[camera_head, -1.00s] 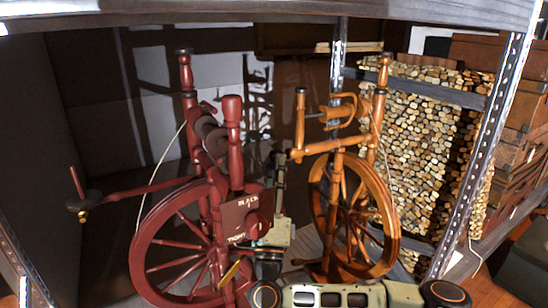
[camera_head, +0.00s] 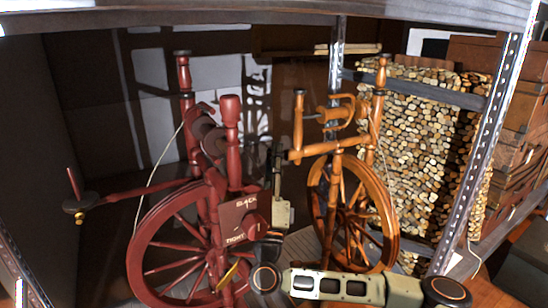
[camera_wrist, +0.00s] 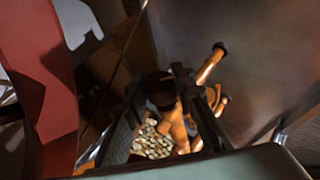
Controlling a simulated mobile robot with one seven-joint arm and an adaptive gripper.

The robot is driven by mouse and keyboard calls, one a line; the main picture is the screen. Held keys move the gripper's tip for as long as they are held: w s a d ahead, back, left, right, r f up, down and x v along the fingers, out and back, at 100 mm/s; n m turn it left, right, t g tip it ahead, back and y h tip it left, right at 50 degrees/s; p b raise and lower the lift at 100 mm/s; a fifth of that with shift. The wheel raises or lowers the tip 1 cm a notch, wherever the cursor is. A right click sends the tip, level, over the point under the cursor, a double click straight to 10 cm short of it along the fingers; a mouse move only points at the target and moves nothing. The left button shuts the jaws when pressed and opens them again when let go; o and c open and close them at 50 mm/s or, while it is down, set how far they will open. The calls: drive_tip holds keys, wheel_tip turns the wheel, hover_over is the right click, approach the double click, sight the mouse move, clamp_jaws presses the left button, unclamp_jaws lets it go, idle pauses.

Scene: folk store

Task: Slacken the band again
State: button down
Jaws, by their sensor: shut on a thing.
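An orange wooden spinning wheel (camera_head: 352,215) stands right of centre, its drive band a thin pale cord at its right post. My gripper (camera_head: 279,152) points up between the wheels, close to the left end of the orange wheel's bench. In the wrist view its dark fingers (camera_wrist: 192,85) are closed by a dark-ended orange knob (camera_wrist: 160,90), apparently holding it. The exact grip is dim and partly hidden.
A pebbled panel (camera_head: 425,150) stands behind the orange wheel, beside a metal shelf post (camera_head: 490,150). Wooden boxes (camera_head: 515,130) are stacked at far right. The red wheel stands close on my gripper's left, leaving a narrow gap.

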drive_tip(key=shift+r+n+p, duration=0.2)
drive_tip(key=shift+n+p, duration=0.1)
drive_tip(key=shift+p, duration=0.5)
drive_tip(key=shift+g+y+p, duration=0.4)
drive_tip(key=shift+p, duration=0.05)
drive_tip(key=n+g+p, duration=0.1)
drive_tip(key=p, duration=0.1)
drive_tip(key=n+g+y+p, duration=0.1)
drive_tip(key=p, duration=0.2)
drive_tip(key=shift+r, duration=0.25)
drive_tip(key=g+p, duration=0.1)
drive_tip(key=p, duration=0.2)
drive_tip(key=n+g+p, duration=0.1)
drive_tip(key=p, duration=0.3)
drive_tip(key=shift+f+n+g+y, duration=0.25)
drive_tip(key=shift+n+g+y, duration=0.05)
drive_tip(key=shift+y, duration=0.1)
drive_tip(key=shift+p, duration=0.45)
drive_tip(key=shift+f+g+p, duration=0.3)
drive_tip(key=shift+p, duration=0.15)
drive_tip(key=c, duration=1.6)
unclamp_jaws()
